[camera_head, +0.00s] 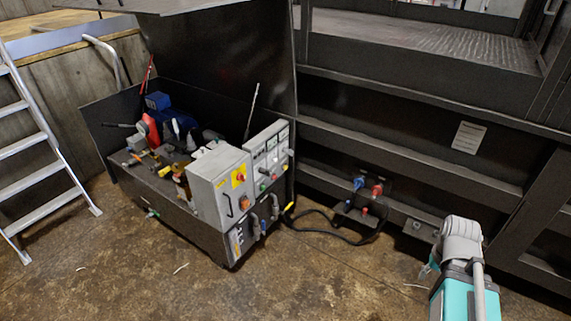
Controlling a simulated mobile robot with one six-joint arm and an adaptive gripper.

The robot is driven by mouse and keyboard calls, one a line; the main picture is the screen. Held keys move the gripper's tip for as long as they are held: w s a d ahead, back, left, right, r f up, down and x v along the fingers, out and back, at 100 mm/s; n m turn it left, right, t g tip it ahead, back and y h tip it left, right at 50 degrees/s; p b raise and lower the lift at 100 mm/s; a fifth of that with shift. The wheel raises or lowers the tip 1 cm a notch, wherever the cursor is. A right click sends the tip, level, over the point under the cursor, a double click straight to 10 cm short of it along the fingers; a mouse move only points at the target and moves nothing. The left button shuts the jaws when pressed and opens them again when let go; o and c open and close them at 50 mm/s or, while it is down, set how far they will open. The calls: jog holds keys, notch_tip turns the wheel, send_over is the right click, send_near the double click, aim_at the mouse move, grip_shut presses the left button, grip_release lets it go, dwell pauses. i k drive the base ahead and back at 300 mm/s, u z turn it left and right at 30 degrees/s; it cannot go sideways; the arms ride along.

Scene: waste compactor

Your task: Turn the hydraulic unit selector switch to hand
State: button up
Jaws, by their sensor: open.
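The hydraulic unit (172,222) is an open dark metal box left of centre, with its large lid raised. A grey control cabinet (213,190) stands at its front right corner, with a red knob on a yellow plate (239,177) and a black handle. A second grey panel (261,157) beside it carries several small buttons and knobs, one green. The selector switch is too small to tell apart from these, and its position cannot be read. My arm (461,243) shows at the lower right, well apart from the panels.
A ladder (36,145) leans at the left. Black cables (335,236) run from the unit to red and blue connectors (368,187) on the dark compactor frame (420,130). The brown floor (300,285) in front is mostly clear.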

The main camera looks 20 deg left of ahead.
aim_at(263, 171)
jog(key=u, duration=0.25)
jog(key=i, duration=1.05)
jog(key=u, duration=0.7)
